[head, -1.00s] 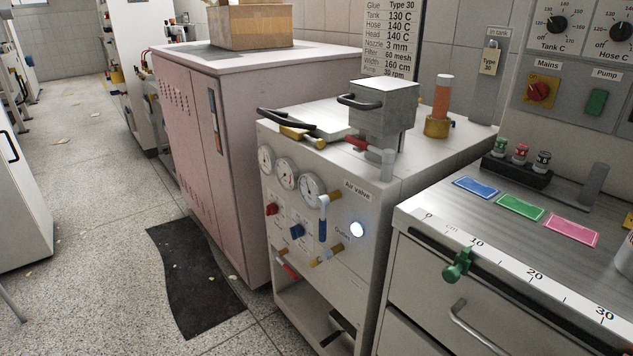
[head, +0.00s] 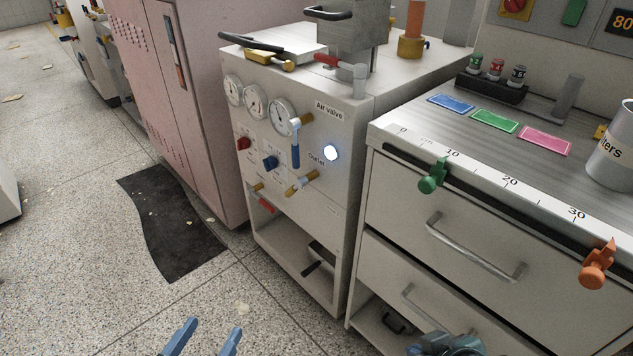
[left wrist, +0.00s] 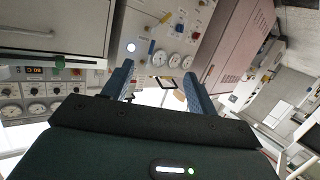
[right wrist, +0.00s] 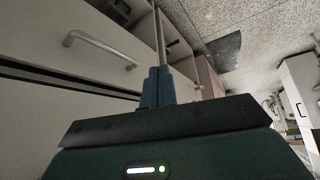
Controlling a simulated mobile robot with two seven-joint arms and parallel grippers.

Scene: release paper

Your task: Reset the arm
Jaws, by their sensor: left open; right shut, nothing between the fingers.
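My left gripper (head: 203,337) shows at the bottom of the head view, its two blue fingers apart with nothing between them. In the left wrist view its fingers (left wrist: 158,85) are spread, with the gauge panel beyond them. My right gripper (head: 446,345) is at the bottom edge of the head view, in front of the drawer cabinet. In the right wrist view its blue fingers (right wrist: 158,87) are together and empty, close to the drawer fronts. Both grippers appear clear of any object. Most of both arms is outside the head view.
A drawer cabinet (head: 390,190) with bar handles stands at right. Beside it is the machine with gauges and an air valve (head: 294,145). A pink cabinet (head: 190,110) stands behind it. A dark mat (head: 170,225) lies on the open floor at left.

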